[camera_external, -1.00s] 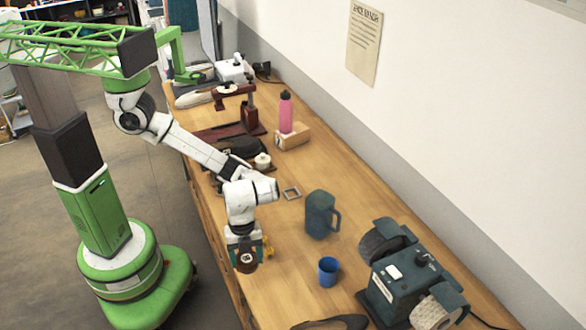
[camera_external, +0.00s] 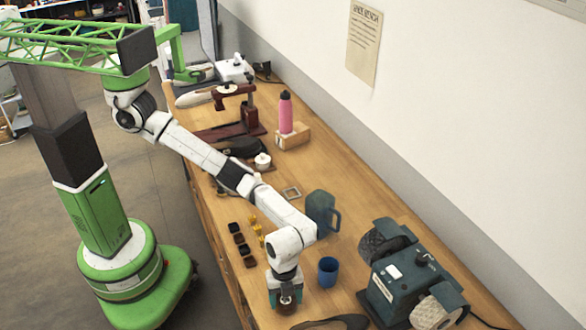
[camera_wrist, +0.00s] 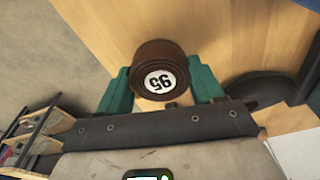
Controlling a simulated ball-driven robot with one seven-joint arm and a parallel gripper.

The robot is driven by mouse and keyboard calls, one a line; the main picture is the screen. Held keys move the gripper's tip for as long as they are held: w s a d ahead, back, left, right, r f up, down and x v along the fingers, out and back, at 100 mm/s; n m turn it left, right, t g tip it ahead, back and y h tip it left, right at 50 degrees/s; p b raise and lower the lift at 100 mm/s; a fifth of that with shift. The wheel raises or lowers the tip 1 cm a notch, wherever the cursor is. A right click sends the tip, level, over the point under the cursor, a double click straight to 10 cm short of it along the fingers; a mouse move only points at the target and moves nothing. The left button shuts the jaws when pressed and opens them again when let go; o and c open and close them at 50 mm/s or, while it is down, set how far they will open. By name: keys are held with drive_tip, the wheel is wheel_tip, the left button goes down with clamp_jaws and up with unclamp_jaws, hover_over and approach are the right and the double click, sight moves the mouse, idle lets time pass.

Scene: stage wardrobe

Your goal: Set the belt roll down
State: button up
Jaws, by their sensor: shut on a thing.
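A blue cup (camera_external: 328,272) stands close right of my gripper, with a dark jug (camera_external: 320,211) behind it. A grinder (camera_external: 405,285) is further right. A dark flat sole-shaped piece (camera_external: 335,323) lies in front. Several small dark boxes (camera_external: 240,246) and yellow pieces lie left.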

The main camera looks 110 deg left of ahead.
sight(285, 303)
drive_tip(key=shift+s+f, duration=0.1)
drive_tip(key=shift+f, duration=1.3)
drive_tip(key=shift+f, duration=0.15)
drive_tip(key=o, duration=1.1)
